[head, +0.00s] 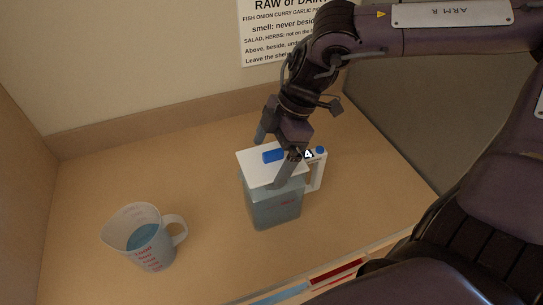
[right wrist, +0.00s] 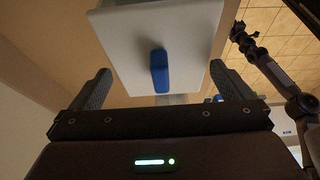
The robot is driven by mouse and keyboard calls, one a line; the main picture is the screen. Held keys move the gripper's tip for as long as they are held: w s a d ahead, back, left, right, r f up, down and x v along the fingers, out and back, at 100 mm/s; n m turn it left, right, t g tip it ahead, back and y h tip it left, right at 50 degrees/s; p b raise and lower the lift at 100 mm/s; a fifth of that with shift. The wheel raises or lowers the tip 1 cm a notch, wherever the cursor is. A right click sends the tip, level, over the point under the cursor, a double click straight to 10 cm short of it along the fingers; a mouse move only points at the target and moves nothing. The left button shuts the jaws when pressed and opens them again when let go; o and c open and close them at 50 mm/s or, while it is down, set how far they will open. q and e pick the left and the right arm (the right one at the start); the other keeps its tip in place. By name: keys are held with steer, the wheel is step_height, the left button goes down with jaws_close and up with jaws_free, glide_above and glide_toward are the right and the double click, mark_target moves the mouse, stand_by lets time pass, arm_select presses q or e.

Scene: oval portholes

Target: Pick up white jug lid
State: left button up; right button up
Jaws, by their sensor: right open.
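The white jug lid (head: 256,173) lies on top of a clear square jug (head: 274,207) with a white handle, and it has a blue knob (head: 272,156) in its middle. In the right wrist view the lid (right wrist: 125,40) is straight ahead, with the blue knob (right wrist: 159,70) between the fingers. My right gripper (head: 273,158) is open, reaching down from above with its fingers on either side of the knob. Its fingers also show in the right wrist view (right wrist: 162,90), apart from the knob. My left gripper is not in view.
A measuring jug (head: 147,238) with blue liquid and red markings stands to the left on the tan counter (head: 100,180). A printed sign (head: 283,30) hangs on the wall behind. Red and blue strips (head: 335,271) line the front edge.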

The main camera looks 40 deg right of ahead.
steer(key=c, duration=0.7)
steer(key=shift+r, duration=0.1)
